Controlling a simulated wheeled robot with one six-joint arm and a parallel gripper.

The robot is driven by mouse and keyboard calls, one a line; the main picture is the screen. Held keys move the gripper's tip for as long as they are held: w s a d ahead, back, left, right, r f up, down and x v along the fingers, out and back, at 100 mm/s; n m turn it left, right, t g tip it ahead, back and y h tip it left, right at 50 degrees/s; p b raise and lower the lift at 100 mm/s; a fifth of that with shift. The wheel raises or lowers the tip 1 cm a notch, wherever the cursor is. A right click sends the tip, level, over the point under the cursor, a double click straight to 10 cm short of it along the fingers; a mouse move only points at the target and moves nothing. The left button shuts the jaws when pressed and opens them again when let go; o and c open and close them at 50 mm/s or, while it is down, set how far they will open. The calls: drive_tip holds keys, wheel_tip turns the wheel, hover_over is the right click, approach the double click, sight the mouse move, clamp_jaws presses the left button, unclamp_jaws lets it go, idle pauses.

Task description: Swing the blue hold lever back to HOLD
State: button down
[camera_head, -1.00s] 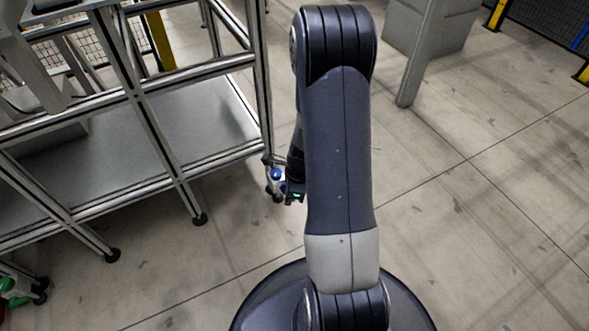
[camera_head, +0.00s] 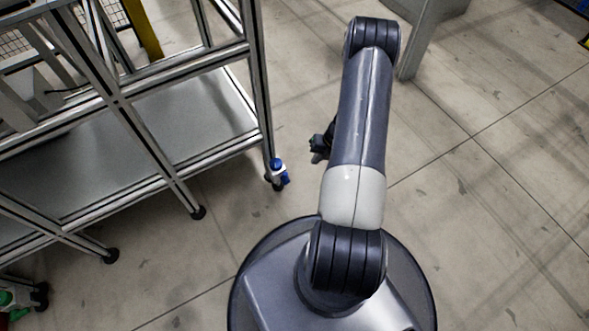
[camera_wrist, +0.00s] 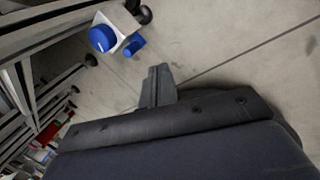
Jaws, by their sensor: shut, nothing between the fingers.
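The blue hold lever (camera_head: 280,170) is a small blue part on a white mount at the foot of the frame's right corner post, low near the floor. In the wrist view the lever unit shows as a round blue knob (camera_wrist: 102,38) on a white plate with a second blue piece (camera_wrist: 134,46) beside it. Any HOLD marking is too small to read. My gripper (camera_head: 318,149) is to the right of the lever with a gap of floor between them, partly hidden by my arm. In the wrist view my gripper (camera_wrist: 158,75) shows its fingers together, empty, apart from the lever.
The aluminium frame with a grey shelf (camera_head: 140,140) fills the left side. A green part (camera_head: 8,298) sits at the lower left, and it shows beside a red part (camera_wrist: 48,133) in the wrist view. A grey post (camera_head: 420,45) stands behind my arm.

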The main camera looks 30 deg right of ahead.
sight(285, 178)
drive_tip(key=w+a+f+b, duration=0.3)
drive_tip(key=a+f+b, duration=0.3)
drive_tip(key=f, duration=0.3)
drive_tip(key=shift+w+a+f, duration=0.15)
drive_tip(key=shift+a, duration=0.35)
drive_tip(key=shift+a, duration=0.1)
